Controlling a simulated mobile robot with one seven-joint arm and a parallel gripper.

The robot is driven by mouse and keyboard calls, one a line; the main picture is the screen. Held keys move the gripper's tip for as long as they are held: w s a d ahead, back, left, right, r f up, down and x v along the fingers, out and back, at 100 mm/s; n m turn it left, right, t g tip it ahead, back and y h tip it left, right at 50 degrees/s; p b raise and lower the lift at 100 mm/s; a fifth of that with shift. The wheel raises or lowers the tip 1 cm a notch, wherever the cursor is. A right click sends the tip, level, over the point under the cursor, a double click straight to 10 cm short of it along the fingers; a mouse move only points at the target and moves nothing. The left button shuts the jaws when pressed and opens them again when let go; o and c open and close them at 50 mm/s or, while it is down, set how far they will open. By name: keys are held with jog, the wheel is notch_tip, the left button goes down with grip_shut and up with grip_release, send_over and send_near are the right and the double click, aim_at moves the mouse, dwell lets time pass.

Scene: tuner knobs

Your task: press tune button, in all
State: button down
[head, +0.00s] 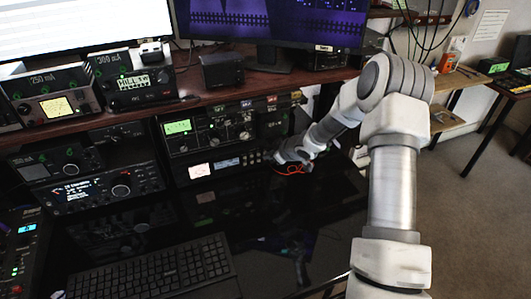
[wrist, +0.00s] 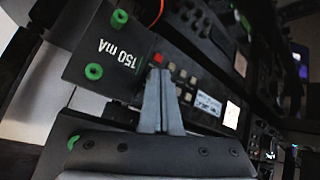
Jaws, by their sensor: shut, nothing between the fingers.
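My gripper (head: 281,157) is at the right end of the lower rack unit (head: 225,163), under the tuner with the green screen (head: 177,127). In the wrist view my gripper's two fingers (wrist: 159,75) are together and empty. Their tips lie close to a row of small buttons, with a red button (wrist: 172,66) just beyond them and grey buttons (wrist: 183,84) to their right. I cannot read any button label, so I cannot tell which is the tune button. I also cannot tell whether the tips touch the panel. In the head view the row of buttons (head: 252,158) shows left of my gripper.
A panel marked 150 mA (wrist: 115,52) with green knobs stands left of the fingers in the wrist view. A black keyboard (head: 150,268) lies on the glossy black desk (head: 270,265). Radios (head: 95,192) stand at left; a shelf (head: 225,92) with monitors runs above.

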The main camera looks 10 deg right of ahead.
jog(key=shift+s, duration=0.1)
dwell(0.4)
jog(key=shift+s+d+b, duration=0.1)
jog(key=shift+s+b, duration=0.25)
jog(key=shift+s, duration=0.25)
jog(key=shift+s+d+f, duration=0.1)
jog(key=shift+s, duration=0.2)
jog(key=shift+s+d+b, duration=0.2)
jog(key=shift+s+b, duration=0.3)
jog(key=shift+s, duration=0.6)
jog(key=shift+s+d+b, duration=0.2)
jog(key=shift+s+b, duration=0.3)
jog(key=shift+s, duration=0.6)
